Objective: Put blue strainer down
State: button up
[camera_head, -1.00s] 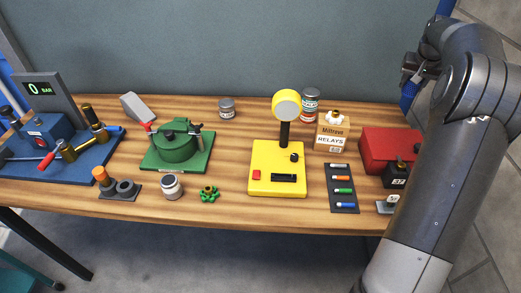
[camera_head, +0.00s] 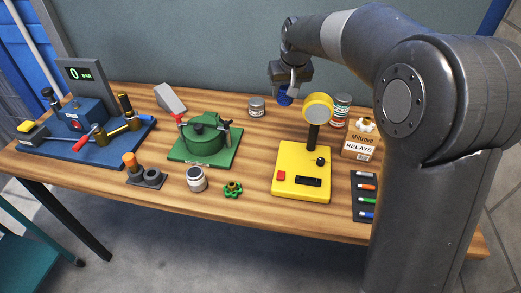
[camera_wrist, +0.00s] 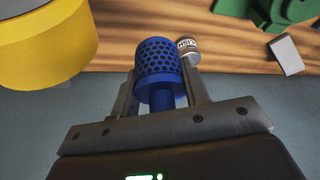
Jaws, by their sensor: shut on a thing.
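The blue strainer (camera_wrist: 158,68) is a perforated cylinder with a narrower stem. My gripper (camera_wrist: 160,95) is shut on its stem in the wrist view. In the head view my gripper (camera_head: 288,86) is above the back of the wooden table, left of the yellow gauge, and a bit of the blue strainer (camera_head: 285,99) shows beneath it. The strainer is held in the air, apart from the table as far as I can tell.
The wooden table (camera_head: 240,173) holds a grey can (camera_head: 256,106), a yellow stand with round gauge (camera_head: 303,165), a green base with pot (camera_head: 205,145), a relays box (camera_head: 361,142) and a blue pump board (camera_head: 80,142). Bare wood lies between the green base and yellow stand.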

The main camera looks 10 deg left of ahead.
jog(key=s+a+n, duration=0.1)
jog(key=s+a, duration=0.4)
jog(key=a, duration=0.2)
jog(key=f, duration=1.1)
jog(key=shift+d+f, duration=0.1)
jog(key=shift+d, duration=0.2)
jog(key=shift+f, duration=2.4)
jog(key=o, duration=1)
jog(key=shift+f, duration=0.15)
jog(key=shift+c, duration=0.2)
